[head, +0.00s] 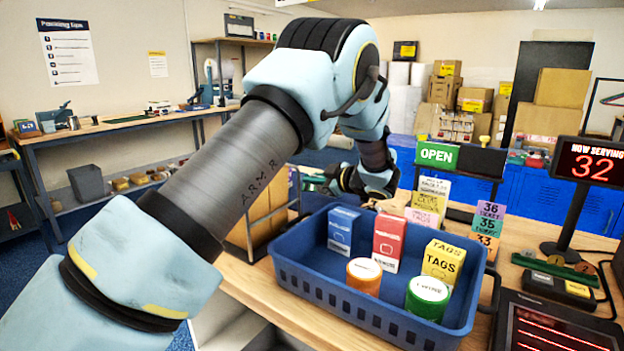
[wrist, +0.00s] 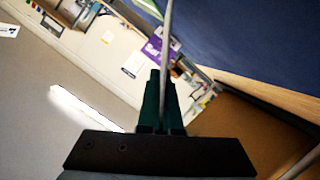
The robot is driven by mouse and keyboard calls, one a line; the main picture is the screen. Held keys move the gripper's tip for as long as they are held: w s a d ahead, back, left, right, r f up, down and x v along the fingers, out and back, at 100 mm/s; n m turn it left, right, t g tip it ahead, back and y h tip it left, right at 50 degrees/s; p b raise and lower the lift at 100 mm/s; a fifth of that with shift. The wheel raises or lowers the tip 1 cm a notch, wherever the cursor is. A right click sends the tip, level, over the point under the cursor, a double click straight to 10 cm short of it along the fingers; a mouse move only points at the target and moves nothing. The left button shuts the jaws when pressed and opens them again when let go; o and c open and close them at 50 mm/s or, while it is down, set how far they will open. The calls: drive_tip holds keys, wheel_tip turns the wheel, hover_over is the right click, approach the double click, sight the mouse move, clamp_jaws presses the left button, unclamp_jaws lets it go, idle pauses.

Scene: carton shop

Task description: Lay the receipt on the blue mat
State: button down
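My gripper (wrist: 161,76) shows in the wrist view with its two dark green fingers close together. A thin pale strip (wrist: 168,30) runs between them and out past the tips; it looks like the receipt seen edge-on, so its face and print cannot be read. In the head view my arm reaches over the counter (head: 262,298) to behind the blue basket, and the fingers cannot be made out there. I cannot pick out the blue mat in either view.
The blue basket (head: 340,306) holds several small boxes and round tubs. Ticket cards (head: 488,225) and the OPEN sign (head: 437,155) stand behind it. At right are the number display (head: 590,163) and a dark screen unit (head: 560,325). A workbench (head: 120,124) runs along the left wall.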

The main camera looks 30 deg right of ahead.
drive_tip(key=c, duration=1)
unclamp_jaws()
drive_tip(key=b+v, duration=0.2)
drive_tip(key=v, duration=0.8)
drive_tip(key=shift+s+d+r+b, duration=0.1)
drive_tip(key=shift+s+r+b, duration=0.05)
drive_tip(key=shift+s+b, duration=0.2)
